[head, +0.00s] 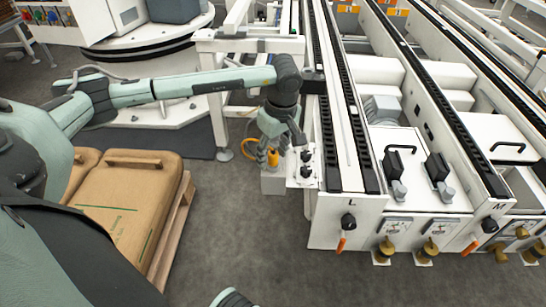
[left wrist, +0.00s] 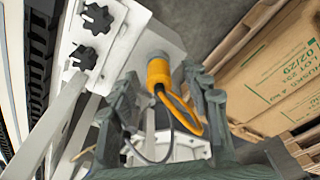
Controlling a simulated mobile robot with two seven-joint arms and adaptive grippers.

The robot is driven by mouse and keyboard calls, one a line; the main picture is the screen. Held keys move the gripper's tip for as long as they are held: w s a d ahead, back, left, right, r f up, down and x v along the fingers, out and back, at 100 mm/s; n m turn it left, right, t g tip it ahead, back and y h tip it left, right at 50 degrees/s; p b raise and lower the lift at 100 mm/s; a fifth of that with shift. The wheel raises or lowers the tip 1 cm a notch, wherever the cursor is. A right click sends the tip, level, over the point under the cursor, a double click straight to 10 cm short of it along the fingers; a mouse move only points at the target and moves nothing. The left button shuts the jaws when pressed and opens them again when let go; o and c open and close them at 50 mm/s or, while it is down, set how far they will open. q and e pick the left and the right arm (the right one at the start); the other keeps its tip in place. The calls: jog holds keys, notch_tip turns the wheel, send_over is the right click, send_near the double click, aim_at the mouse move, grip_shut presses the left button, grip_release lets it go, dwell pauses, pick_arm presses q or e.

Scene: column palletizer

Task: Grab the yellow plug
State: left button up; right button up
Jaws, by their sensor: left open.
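In the left wrist view the open fingers of this gripper (left wrist: 161,78) stand on either side of the plug, with gaps visible.
A white panel with black star knobs (left wrist: 92,35) stands close beside the plug. White conveyor rails (head: 345,150) fill the right. A pallet (head: 166,245) with brown cartons (head: 130,200) stands at the left. Grey floor (head: 250,240) is clear in front.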

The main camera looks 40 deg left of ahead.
pick_arm(q)
jog(key=shift+f, duration=0.25)
grip_shut()
pick_arm(e)
jog(key=shift+w+a+r, duration=0.15)
jog(key=shift+w, duration=0.15)
pick_arm(q)
jog(key=shift+r, duration=0.15)
